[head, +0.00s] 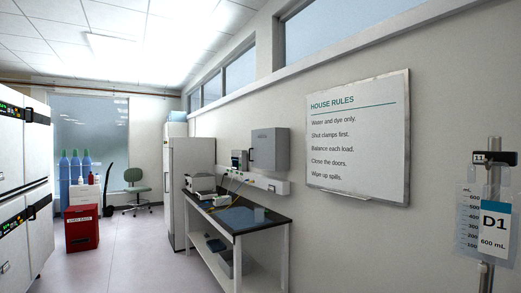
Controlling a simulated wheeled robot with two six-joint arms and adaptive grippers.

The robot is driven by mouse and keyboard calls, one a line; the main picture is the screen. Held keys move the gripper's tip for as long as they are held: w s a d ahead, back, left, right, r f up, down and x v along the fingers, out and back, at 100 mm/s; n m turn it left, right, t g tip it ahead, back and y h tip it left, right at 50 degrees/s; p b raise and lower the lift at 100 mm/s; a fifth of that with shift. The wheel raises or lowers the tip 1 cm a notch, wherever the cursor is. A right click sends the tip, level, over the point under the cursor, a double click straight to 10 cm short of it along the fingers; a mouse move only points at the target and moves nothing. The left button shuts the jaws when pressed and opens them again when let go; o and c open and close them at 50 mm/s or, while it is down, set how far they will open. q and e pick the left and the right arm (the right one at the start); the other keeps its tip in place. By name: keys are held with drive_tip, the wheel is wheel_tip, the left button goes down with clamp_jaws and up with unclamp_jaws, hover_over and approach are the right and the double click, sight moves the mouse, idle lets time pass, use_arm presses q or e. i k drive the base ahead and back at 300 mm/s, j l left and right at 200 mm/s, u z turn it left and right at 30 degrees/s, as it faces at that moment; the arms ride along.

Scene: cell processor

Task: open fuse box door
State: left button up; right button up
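A grey box (269,149), which looks like the fuse box, is fixed to the right-hand wall above the bench. Its front looks closed; a hinge or handle is too small to tell. A smaller grey device (240,160) is to its left, close beside it. Neither of my grippers shows in the head view, and nothing touches the grey box.
A dark-topped bench (268,227) stands under the box, with a white instrument (201,184) on it. A fridge (190,165) and red cabinet (82,228) stand farther back. A stand with a D1 bag (494,222) is near at right. The floor (140,255) is clear.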

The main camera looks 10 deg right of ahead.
sight(264, 141)
drive_tip(key=i+j+u, duration=0.1)
drive_tip(key=i+u, duration=0.4)
drive_tip(key=i, duration=0.9)
drive_tip(key=i+z, duration=0.1)
drive_tip(key=i, duration=0.4)
drive_tip(key=i+j+z, duration=0.1)
drive_tip(key=i, duration=0.45)
drive_tip(key=i+j+z, duration=0.1)
drive_tip(key=i, duration=0.4)
drive_tip(key=i+j+z, duration=0.15)
drive_tip(key=i, duration=0.35)
drive_tip(key=i+j+z, duration=0.1)
drive_tip(key=i, duration=0.4)
drive_tip(key=j, duration=0.1)
